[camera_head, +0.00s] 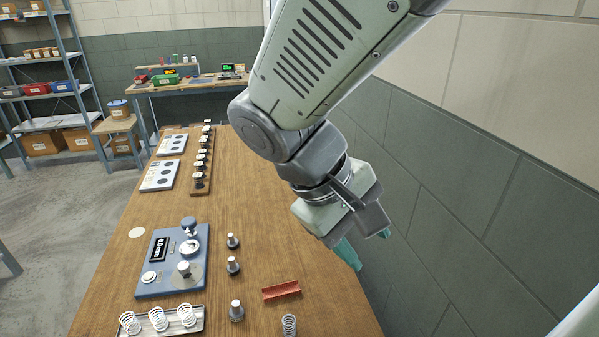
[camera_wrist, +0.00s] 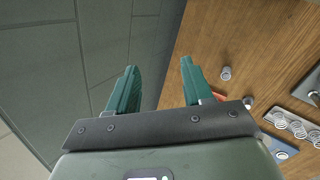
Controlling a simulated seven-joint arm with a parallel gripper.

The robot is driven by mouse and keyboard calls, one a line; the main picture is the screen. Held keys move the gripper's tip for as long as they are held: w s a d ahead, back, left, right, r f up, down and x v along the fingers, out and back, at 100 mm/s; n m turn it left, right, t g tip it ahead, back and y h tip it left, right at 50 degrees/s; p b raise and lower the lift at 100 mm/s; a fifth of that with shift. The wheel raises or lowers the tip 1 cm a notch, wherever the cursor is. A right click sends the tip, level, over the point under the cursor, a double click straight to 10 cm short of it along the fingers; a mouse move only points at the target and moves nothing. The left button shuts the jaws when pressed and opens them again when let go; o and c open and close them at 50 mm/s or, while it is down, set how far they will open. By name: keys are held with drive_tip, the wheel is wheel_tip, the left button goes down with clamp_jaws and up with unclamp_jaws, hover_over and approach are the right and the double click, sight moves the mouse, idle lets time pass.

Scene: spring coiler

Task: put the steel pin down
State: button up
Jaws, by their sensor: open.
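My gripper (camera_head: 367,250) is open at the right of the wooden bench, near the grey wall. In the wrist view the gap between its teal fingers (camera_wrist: 158,66) is empty. Steel pins with dark round bases stand upright in a row on the bench: a far one (camera_head: 232,241), a middle one (camera_head: 233,265) and a near one (camera_head: 236,311). I cannot tell which, if any, is the task's pin. A red channel-shaped holder (camera_head: 281,291) lies right of the row; no pin shows in it. My gripper is apart from all of these.
A blue coiler board (camera_head: 202,250) with knobs and a display sits left of the pins. White cards and a peg rack are farther back. The bench's right side is largely clear.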

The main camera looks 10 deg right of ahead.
drive_tip(key=s+a+r+m+t+y, duration=0.3)
drive_tip(key=r+t+y, duration=0.3)
drive_tip(key=r, duration=0.3)
drive_tip(key=shift+s+a+m, duration=0.2)
drive_tip(key=shift+a+m, duration=0.3)
drive_tip(key=shift+a, duration=0.35)
